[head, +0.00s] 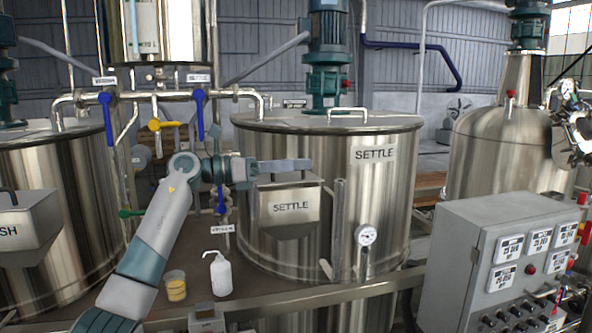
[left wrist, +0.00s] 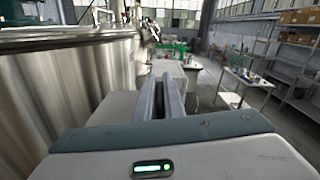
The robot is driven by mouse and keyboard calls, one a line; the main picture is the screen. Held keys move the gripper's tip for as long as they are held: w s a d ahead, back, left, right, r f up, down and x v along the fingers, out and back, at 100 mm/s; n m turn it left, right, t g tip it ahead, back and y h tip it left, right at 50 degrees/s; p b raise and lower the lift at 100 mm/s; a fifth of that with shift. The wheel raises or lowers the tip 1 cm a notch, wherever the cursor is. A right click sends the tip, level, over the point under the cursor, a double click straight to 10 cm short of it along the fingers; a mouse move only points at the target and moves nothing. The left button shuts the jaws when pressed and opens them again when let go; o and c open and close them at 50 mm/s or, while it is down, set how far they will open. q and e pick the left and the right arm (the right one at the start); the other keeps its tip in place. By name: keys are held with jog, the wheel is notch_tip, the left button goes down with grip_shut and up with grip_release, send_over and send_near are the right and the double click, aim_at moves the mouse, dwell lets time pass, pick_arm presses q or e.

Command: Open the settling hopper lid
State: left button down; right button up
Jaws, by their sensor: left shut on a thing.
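The settling hopper (head: 290,208) is a steel box marked SETTLE on the front of the large SETTLE tank (head: 385,190). Its lid (head: 283,183) lies across the top and looks closed. My left gripper (head: 298,165) reaches in from the left, level, with its fingers just over the lid. It is shut on the lid handle, which the fingers mostly hide. In the left wrist view the two fingers (left wrist: 168,97) are close together, and the handle cannot be made out.
A white wash bottle (head: 220,275) and a beaker of yellow stuff (head: 175,286) stand on the bench below my left arm. Blue-handled valves (head: 108,118) and pipes are behind the arm. A dial gauge (head: 366,235) and a grey control box (head: 480,255) are to the right.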

aim_at(291, 176)
pick_arm(q)
jog(key=shift+w+a+r+n, duration=0.15)
jog(key=shift+w+r+n, duration=0.1)
jog(key=shift+r+n, duration=0.35)
jog(key=shift+w+a+r+n+p, duration=0.1)
jog(key=shift+w+r+n+p, duration=0.3)
jog(key=shift+r+n+p, duration=0.25)
jog(key=shift+w+a+r+n+p, duration=0.2)
jog(key=shift+w+r+n+p, duration=0.45)
jog(key=shift+n, duration=0.3)
jog(key=shift+w+a+r+n+p, duration=0.15)
jog(key=shift+w+r+n+p, duration=0.2)
jog(key=shift+n, duration=0.25)
jog(key=c, duration=1.9)
grip_release()
